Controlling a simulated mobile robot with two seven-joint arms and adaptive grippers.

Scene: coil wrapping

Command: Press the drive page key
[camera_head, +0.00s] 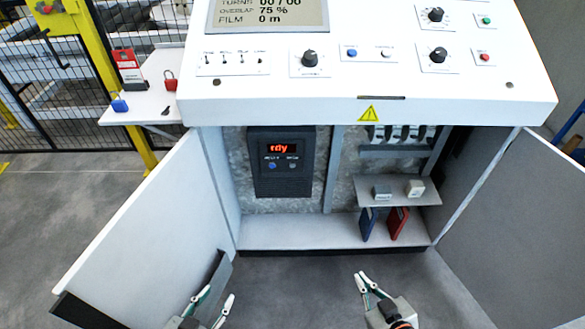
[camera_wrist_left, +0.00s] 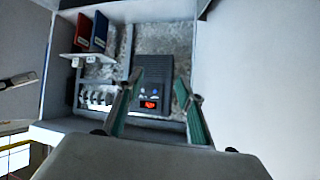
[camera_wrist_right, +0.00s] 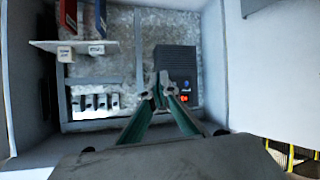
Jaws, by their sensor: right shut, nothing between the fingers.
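The drive (camera_head: 284,185) is a dark grey unit on the back wall of the open cabinet. Its red display (camera_head: 282,148) reads "rdy". Below it are a blue key (camera_head: 271,166) and a grey key (camera_head: 292,165); their labels are too small to read surely. My right gripper (camera_head: 360,276) is shut and empty, in front of the cabinet and apart from the drive. In the right wrist view its tips partly overlap the drive (camera_wrist_right: 175,58). My left gripper (camera_head: 221,295) is open and empty by the left door; the drive (camera_wrist_left: 153,72) shows between its fingers in the left wrist view.
The open left door (camera_head: 150,235) and right door (camera_head: 520,215) flank the cabinet. A shelf (camera_head: 430,198) holds two small boxes, with a blue binder (camera_head: 368,223) and a red binder (camera_head: 397,223) below. The white console (camera_head: 300,97) overhangs above. The space before the drive is clear.

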